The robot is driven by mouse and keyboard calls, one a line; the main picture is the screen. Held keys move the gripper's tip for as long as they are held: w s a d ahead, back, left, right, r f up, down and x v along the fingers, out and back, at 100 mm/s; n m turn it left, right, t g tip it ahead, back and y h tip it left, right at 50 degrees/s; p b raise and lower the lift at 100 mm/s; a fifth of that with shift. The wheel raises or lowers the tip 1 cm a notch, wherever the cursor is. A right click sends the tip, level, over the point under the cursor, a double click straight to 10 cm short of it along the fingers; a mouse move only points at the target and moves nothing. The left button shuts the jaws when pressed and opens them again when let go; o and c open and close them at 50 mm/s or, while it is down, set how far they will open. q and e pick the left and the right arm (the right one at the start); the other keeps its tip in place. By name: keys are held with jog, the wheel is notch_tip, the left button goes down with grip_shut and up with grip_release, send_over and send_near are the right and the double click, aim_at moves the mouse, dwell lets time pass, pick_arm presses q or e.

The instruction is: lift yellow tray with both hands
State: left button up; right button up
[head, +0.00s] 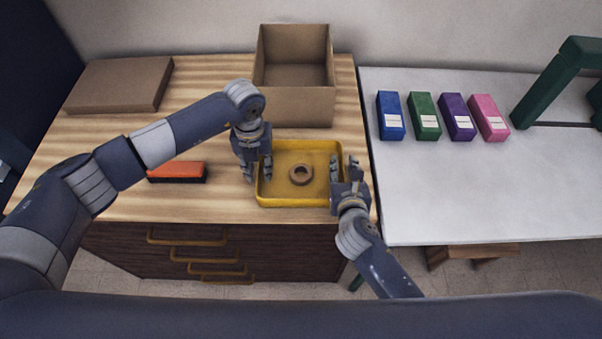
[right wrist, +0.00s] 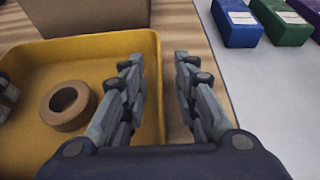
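The yellow tray (head: 300,203) sits on the wooden top near its right edge, with a tan ring (head: 301,174) lying inside it. My left gripper (head: 259,178) is at the tray's left wall, one finger inside and one outside, with a gap between them. My right gripper (head: 344,162) is at the tray's right wall. In the right wrist view the right gripper (right wrist: 160,70) is open, its fingers astride the tray's right rim (right wrist: 157,62) with space on both sides. The ring also shows there (right wrist: 68,105).
An open cardboard box (head: 293,104) stands just behind the tray. An orange brush-like block (head: 177,171) lies left of it, and a flat brown box (head: 120,85) at the back left. A white table (head: 470,190) on the right holds several coloured boxes (head: 423,115) and a green frame (head: 555,85).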

pick_arm(q)
jog(key=shift+c, duration=0.4)
pick_arm(e)
jog(key=shift+c, duration=0.4)
pick_arm(q)
grip_shut()
pick_arm(e)
grip_shut()
pick_arm(q)
jog(key=shift+r, duration=0.1)
pick_arm(e)
jog(key=shift+r, duration=0.1)
